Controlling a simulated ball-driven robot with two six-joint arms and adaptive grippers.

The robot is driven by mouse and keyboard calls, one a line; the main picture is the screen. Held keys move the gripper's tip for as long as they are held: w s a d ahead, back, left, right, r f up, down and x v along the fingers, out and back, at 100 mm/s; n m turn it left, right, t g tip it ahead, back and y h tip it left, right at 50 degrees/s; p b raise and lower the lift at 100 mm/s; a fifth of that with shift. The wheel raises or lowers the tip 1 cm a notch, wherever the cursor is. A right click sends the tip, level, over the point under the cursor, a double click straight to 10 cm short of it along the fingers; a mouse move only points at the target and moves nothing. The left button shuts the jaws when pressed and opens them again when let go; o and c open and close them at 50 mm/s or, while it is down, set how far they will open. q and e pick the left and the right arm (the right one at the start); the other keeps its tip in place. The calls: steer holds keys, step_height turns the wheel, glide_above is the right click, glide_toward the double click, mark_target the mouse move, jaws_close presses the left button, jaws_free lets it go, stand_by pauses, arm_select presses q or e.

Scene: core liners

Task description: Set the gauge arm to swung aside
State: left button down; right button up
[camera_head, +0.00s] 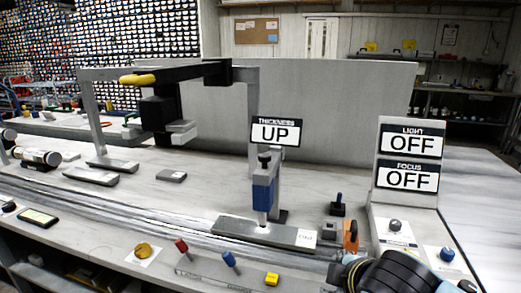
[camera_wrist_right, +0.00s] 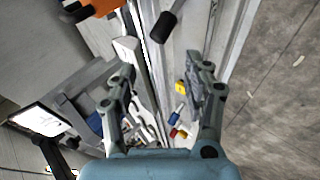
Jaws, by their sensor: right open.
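A black arm with a yellow grip (camera_head: 138,79) reaches left from a grey frame (camera_head: 92,117) on the bench in the head view. A dark block hangs under it. A blue thickness gauge (camera_head: 262,194) stands upright over a grey plate (camera_head: 265,231), and its sign (camera_head: 276,132) reads UP. I cannot tell which of these is the gauge arm. My right gripper (camera_wrist_right: 162,84) is open and empty in the wrist view, its fingers spread above the bench edge. My left gripper is not in view.
Red (camera_head: 181,246), blue (camera_head: 230,260) and yellow (camera_head: 271,279) controls line the front edge. An orange-and-black item (camera_head: 350,236) stands near my right arm. The LIGHT (camera_head: 411,143) and FOCUS (camera_head: 407,177) signs read OFF. A grey panel (camera_head: 340,110) stands behind.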

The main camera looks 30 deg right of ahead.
steer(key=w+d+r+n+t+h+p, duration=0.15)
steer(key=w+r+n+t, duration=0.35)
steer(key=r, duration=0.7)
steer(key=n+t+y, duration=0.5)
steer(key=n, duration=1.7)
glide_toward(268, 159)
steer(key=w, duration=0.4)
steer(key=w+p, duration=0.1)
steer(key=w, duration=0.6)
steer(key=shift+w+d, duration=0.3)
steer(key=shift+c, duration=0.2)
jaws_close()
steer(key=shift+f, duration=0.1)
